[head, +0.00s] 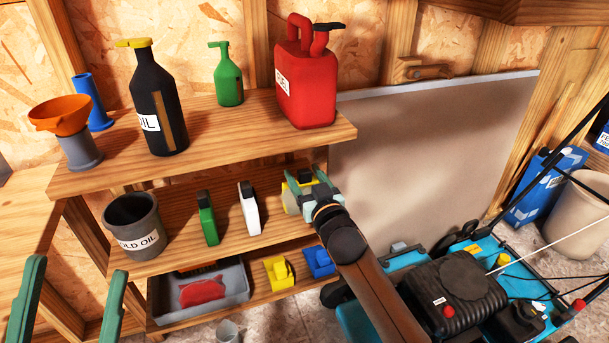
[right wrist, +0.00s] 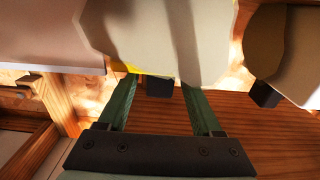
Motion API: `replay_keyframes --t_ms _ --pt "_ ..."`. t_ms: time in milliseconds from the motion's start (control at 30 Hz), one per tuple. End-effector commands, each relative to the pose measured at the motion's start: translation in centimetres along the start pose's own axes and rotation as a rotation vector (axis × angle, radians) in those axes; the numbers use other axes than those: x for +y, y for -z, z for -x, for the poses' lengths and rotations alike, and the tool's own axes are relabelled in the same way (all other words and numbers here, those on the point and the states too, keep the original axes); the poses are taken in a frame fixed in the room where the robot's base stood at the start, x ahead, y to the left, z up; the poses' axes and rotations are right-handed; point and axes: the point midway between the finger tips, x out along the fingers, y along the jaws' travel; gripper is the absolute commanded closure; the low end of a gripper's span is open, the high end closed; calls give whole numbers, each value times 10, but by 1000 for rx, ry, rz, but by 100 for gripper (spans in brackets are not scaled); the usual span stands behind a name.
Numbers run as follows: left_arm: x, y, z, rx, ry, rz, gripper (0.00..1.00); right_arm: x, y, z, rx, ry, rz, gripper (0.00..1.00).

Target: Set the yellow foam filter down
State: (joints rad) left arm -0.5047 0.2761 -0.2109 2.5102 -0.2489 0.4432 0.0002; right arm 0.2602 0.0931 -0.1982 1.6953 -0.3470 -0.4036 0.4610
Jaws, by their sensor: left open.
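My right gripper (head: 305,185) is at the middle shelf, around or in front of a pale beige object (head: 290,203). Small patches of yellow, possibly the foam filter (head: 291,182), show beside its fingers, but most of that thing is hidden. In the right wrist view the two green fingers (right wrist: 158,85) stand apart. A broad pale shape (right wrist: 160,35) covers their tips, with a dark block below it and a yellow sliver by the left finger. Whether they grip anything is unclear. My left gripper (head: 72,290) is open and empty at the lower left.
A white bottle (head: 249,212), green bottle (head: 207,220) and old oil pot (head: 133,225) share the middle shelf. Below are a grey tray (head: 235,290), yellow piece (head: 276,273) and blue piece (head: 318,262). A red fuel can (head: 305,85) stands above; a mower (head: 450,290) stands right.

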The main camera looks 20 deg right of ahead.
Motion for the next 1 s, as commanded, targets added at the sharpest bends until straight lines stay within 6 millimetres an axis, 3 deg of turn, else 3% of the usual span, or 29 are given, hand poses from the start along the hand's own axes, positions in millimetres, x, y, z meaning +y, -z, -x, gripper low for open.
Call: replay_keyframes --t_ms 267,533,600,700,1000 --pt "-1 2 -2 -1 0 0 26 0 4 0 1 0 1 34" --pt "-4 -4 -6 -42 1 4 26 0 4 37 -3 0 -2 34" --pt "-2 -33 2 -154 15 32 26 0 3 51 -4 1 -2 34" --pt "0 -53 8 -241 20 57 26 0 4 70 -3 1 -2 34" --pt "5 -87 22 -393 28 101 26 0 3 111 -1 0 -1 34"
